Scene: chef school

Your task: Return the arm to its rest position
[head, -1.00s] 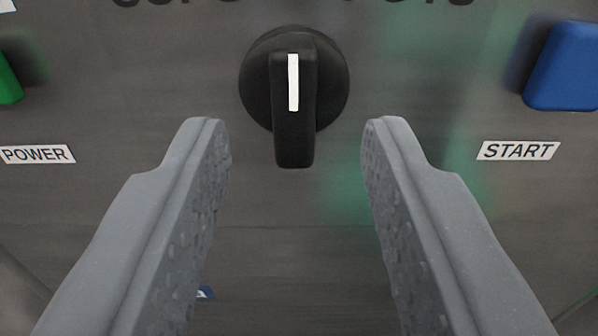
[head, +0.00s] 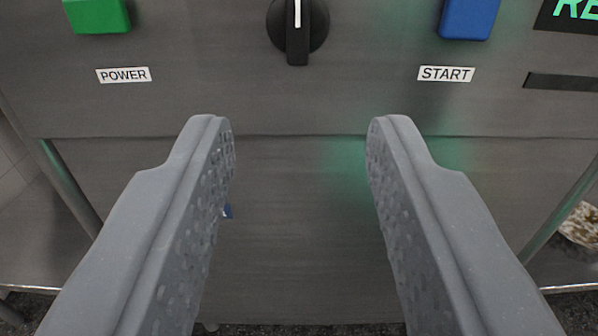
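My gripper (head: 300,125) is open and empty. Its two grey fingers reach up from the bottom of the head view, with a wide gap between them. Ahead of it is a grey metal control panel (head: 210,100). A black knob (head: 297,35) with a white line pointing up sits at the top middle, above and beyond the fingertips. Nothing visible touches the fingers. The rest of my arm is not in view.
A green button (head: 97,15) sits above the POWER label (head: 124,75). A blue button (head: 467,17) sits above the START label (head: 446,74). A partly cut-off green display (head: 572,14) is at top right. Metal legs (head: 70,185) and a lower shelf (head: 45,250) show at the sides.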

